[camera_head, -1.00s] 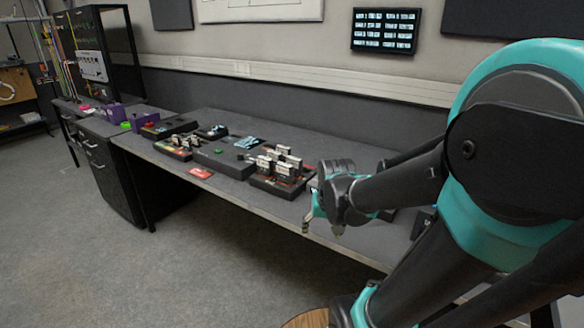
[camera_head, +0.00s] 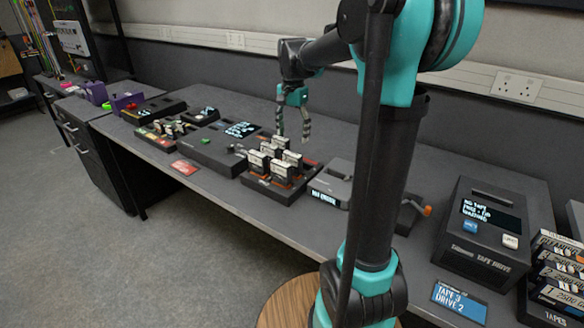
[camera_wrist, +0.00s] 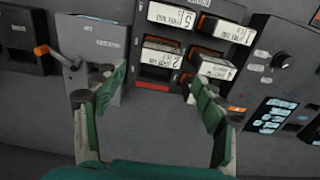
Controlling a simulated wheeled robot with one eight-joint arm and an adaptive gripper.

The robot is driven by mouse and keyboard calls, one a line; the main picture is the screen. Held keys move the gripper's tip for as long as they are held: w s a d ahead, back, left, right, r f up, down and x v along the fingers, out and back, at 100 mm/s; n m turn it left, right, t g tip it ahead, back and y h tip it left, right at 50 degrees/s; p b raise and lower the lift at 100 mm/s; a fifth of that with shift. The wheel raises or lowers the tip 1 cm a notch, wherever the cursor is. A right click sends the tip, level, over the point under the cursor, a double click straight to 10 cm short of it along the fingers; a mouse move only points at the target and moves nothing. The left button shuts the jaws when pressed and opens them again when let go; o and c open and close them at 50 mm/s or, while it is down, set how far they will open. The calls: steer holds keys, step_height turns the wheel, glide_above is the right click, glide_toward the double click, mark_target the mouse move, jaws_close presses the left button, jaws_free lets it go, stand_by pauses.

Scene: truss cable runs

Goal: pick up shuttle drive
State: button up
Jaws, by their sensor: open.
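Several upright white-faced drive cartridges (camera_head: 280,163) stand in a black tray (camera_head: 262,190) on the bench. Their labels are too small to read, so I cannot tell which one is the shuttle drive. In the wrist view, the cartridges (camera_wrist: 170,15) show upside down in the same tray (camera_wrist: 152,85), some with orange parts. My gripper (camera_head: 293,128) points down above the back of the tray. In the wrist view, my gripper (camera_wrist: 155,95) has its green-padded fingers wide apart, with nothing between them; the nearest cartridges lie beyond the fingertips.
A grey box (camera_head: 335,178) stands right of the tray, and a dark box with a green knob (camera_head: 205,150) stands left. An orange-handled device (camera_head: 408,212), a tape drive (camera_head: 485,235) and stacked tapes (camera_head: 558,270) are farther right. The bench (camera_head: 340,130) behind the tray is clear.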

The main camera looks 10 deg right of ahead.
mark_target(293, 155)
step_height(293, 155, down, 9)
steer(key=shift+r, duration=0.1)
steer(key=shift+w+f, duration=0.2)
steer(key=shift+f, duration=2.45)
steer(key=shift+c, duration=0.4)
steer(key=c, duration=1.1)
steer(key=shift+c, duration=0.2)
